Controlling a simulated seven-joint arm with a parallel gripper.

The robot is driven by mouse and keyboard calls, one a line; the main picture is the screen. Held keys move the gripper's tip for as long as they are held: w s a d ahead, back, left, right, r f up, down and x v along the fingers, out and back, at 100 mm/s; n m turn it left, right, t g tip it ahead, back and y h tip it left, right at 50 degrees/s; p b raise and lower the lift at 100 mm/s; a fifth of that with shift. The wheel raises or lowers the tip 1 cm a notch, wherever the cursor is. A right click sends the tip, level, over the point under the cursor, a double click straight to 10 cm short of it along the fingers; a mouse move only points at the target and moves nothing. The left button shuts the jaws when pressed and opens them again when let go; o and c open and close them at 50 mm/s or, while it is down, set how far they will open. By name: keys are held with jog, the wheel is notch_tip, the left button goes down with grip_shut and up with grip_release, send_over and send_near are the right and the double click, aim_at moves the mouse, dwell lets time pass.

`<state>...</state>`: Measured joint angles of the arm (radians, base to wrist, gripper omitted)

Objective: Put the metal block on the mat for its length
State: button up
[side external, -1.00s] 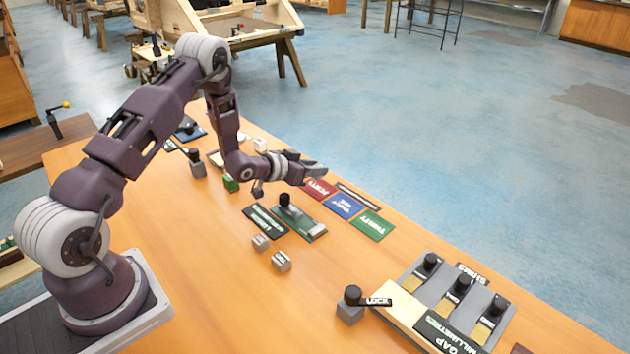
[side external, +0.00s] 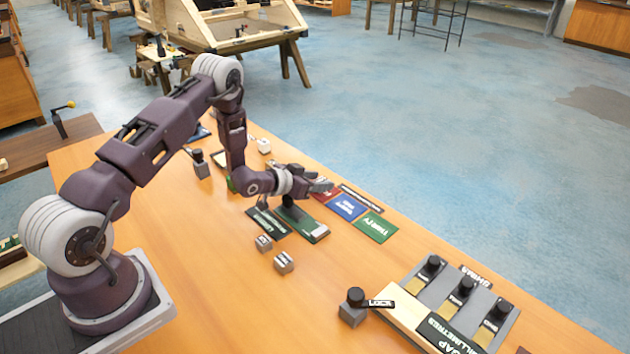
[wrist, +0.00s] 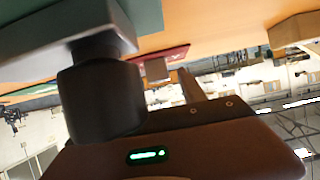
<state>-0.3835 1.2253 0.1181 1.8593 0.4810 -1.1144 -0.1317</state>
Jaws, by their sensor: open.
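A grey metal block (side external: 296,216) lies on a dark green plate (side external: 314,231); its black knob is mostly hidden by my gripper. In the wrist view the grey block (wrist: 35,40) and black knob (wrist: 100,100) are close, at the upper left. My gripper (side external: 320,186) is open, low and beside or over the knob; I cannot tell whether they touch. Three mats lie in a row just beyond: red (side external: 329,193), blue (side external: 345,206) and green (side external: 371,227). The red mat is partly covered by my gripper, and the lettering is hard to read.
Two small labelled cubes (side external: 284,262) stand in front. A LOCK knob (side external: 355,297) stands by a board marked MILLIMETRES (side external: 450,333) with three knobbed shims (side external: 461,291). Another knobbed grey block (side external: 202,170) is at the left. The near middle of the table is clear.

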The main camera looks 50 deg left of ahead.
jog(key=v, duration=1.1)
jog(key=shift+s+r, duration=0.1)
jog(key=shift+r, duration=0.1)
jog(key=shift+s+r, duration=0.25)
jog(key=s+d+r+g+y, duration=0.1)
jog(key=s+d+r+g, duration=0.15)
jog(key=r, duration=0.65)
jog(key=s+d+r+g+y, duration=0.1)
jog(key=s+d+r, duration=0.15)
jog(key=r, duration=0.65)
jog(key=s+d+r+g, duration=0.1)
jog(key=s+d, duration=0.3)
jog(key=s, duration=0.4)
jog(key=s+d+r+g+h, duration=0.1)
jog(key=s+d+r, duration=0.2)
jog(key=s, duration=0.4)
jog(key=s+d+r+g+h, duration=0.1)
jog(key=s+d, duration=0.3)
jog(key=s, duration=0.4)
jog(key=shift+s+d+r+g, duration=0.3)
jog(key=shift+d+r+g, duration=0.05)
jog(key=shift+r, duration=0.25)
